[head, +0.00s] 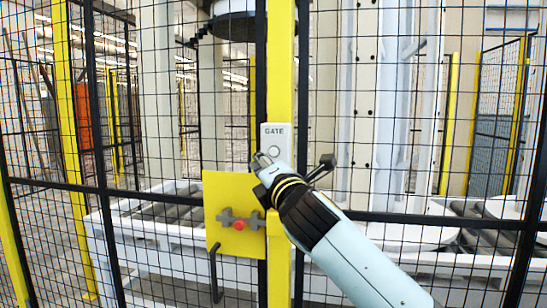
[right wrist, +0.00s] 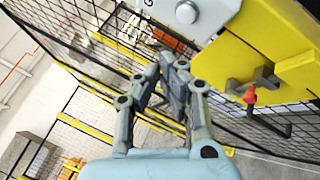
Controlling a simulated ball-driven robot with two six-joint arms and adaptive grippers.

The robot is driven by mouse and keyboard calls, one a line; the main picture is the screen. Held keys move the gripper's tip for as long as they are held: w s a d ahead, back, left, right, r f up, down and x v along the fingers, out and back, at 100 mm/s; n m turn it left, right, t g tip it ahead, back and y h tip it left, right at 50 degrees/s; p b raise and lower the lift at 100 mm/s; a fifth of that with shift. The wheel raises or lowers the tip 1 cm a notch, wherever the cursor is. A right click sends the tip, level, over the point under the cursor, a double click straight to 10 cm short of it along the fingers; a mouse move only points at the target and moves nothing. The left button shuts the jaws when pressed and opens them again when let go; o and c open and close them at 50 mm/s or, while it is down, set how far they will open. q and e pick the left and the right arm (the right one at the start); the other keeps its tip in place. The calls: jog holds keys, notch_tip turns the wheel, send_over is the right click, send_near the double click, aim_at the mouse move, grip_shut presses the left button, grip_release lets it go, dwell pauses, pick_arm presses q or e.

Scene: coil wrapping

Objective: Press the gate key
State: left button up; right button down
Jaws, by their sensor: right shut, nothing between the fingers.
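The gate key is a round grey button (head: 273,151) on a pale grey box labelled GATE (head: 273,136), fixed to the yellow post. In the right wrist view the button (right wrist: 187,12) shows at the top, beyond and above my fingers. My right gripper (head: 262,160) is shut and empty, with its fingertips just below and left of the button in the head view. In the right wrist view the fingertips of my right gripper (right wrist: 172,62) are together and apart from the button in the picture. The exact gap in depth is hard to tell. My left gripper is not in view.
A yellow latch plate (head: 225,185) with a red knob (head: 239,225) and a dark handle sits below the box. Black mesh fence panels (head: 150,150) spread to both sides of the yellow post (head: 281,80). Behind the mesh are white roller conveyors (head: 150,235).

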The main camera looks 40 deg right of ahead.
aim_at(274, 151)
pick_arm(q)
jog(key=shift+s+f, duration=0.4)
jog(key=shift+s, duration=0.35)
pick_arm(e)
jog(key=w+d, duration=0.2)
jog(key=d, duration=0.1)
jog(key=shift+w, duration=0.25)
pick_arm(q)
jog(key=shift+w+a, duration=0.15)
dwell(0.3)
pick_arm(e)
jog(key=shift+r, duration=0.1)
jog(key=shift+w+d, duration=0.25)
jog(key=shift+d, duration=0.05)
jog(key=shift+w+d, duration=0.25)
jog(key=shift+d, duration=0.05)
dwell(1.0)
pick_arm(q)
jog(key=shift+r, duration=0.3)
pick_arm(e)
jog(key=shift+s+a, duration=0.55)
jog(key=shift+a, duration=0.1)
